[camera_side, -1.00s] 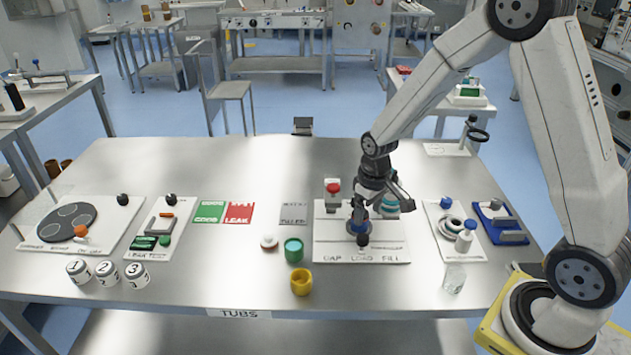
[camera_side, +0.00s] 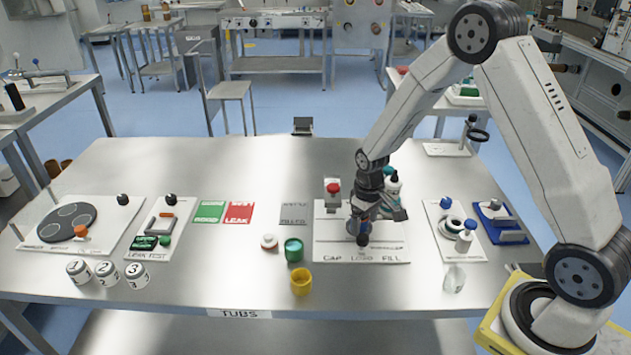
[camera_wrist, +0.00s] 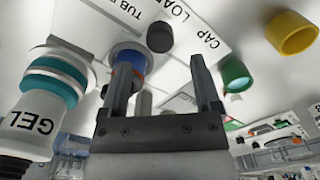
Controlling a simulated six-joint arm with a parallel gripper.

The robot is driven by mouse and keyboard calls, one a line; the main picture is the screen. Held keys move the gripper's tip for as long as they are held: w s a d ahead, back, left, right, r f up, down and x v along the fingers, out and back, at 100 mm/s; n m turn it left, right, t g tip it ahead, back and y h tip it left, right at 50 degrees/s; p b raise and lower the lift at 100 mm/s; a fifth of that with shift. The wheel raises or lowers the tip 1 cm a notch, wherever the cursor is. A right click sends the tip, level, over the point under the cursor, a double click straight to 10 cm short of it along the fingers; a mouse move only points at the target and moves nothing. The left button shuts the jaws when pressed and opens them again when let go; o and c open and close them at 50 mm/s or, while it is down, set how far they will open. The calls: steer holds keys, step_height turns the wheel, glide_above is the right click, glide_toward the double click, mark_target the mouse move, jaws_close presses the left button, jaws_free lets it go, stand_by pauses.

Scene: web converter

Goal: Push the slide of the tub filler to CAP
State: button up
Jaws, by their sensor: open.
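The tub filler is a white board (camera_side: 330,247) with CAP, LOAD and FILL along its front edge. Its slide has a black knob (camera_side: 363,240) behind the LOAD word, and the knob also shows in the wrist view (camera_wrist: 160,37). A blue round part (camera_wrist: 131,60) sits beside the knob. My gripper (camera_wrist: 163,65) is open over the board, its fingers pointing towards the knob and blue part. The knob appears beyond the fingertips, not clasped. In the side view my gripper and wrist partly hide the blue part.
A bottle marked GEL (camera_wrist: 38,110) stands close to my gripper, left in the wrist view. A red button (camera_side: 333,188) is at the board's back left. A green tub (camera_side: 293,250) and a yellow tub (camera_side: 301,282) stand left of the board. A dispenser board (camera_side: 440,215) lies right.

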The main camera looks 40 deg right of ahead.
mark_target(363, 236)
steer(key=shift+f, duration=2.35)
jaws_close()
